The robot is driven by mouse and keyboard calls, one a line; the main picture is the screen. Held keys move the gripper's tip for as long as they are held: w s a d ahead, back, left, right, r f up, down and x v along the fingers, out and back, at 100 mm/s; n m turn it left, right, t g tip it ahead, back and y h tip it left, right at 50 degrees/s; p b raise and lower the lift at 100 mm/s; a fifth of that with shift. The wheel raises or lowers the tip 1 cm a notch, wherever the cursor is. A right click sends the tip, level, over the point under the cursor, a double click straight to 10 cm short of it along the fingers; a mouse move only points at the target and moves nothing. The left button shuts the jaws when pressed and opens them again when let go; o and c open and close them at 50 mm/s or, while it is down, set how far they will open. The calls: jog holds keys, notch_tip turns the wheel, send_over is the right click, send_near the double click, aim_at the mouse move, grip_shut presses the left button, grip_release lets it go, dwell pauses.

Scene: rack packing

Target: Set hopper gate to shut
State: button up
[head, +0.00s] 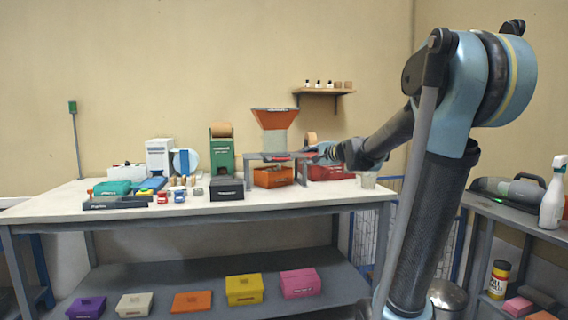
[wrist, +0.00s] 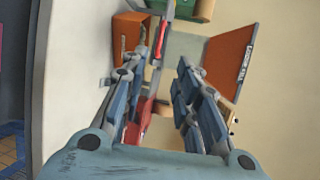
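The hopper (head: 276,118) has an orange funnel top over a pale translucent body and stands on a grey stand (head: 250,158) on the bench. Its orange funnel, with a label, shows in the wrist view (wrist: 231,60). Red parts, seemingly the gate, show under the body (head: 277,158) and as a narrow red strip (wrist: 158,44) in the wrist view. My gripper (head: 318,151) is at the right side of the stand. In the wrist view my gripper (wrist: 164,65) has its fingers apart; the red parts lie by the left finger, contact unclear. The gate's position cannot be told.
An orange bin (head: 272,178) sits under the stand; a red bin (head: 333,173) is behind my gripper. A green machine (head: 221,156) and a dark box (head: 227,190) stand left of the hopper.

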jog(key=x, duration=1.7)
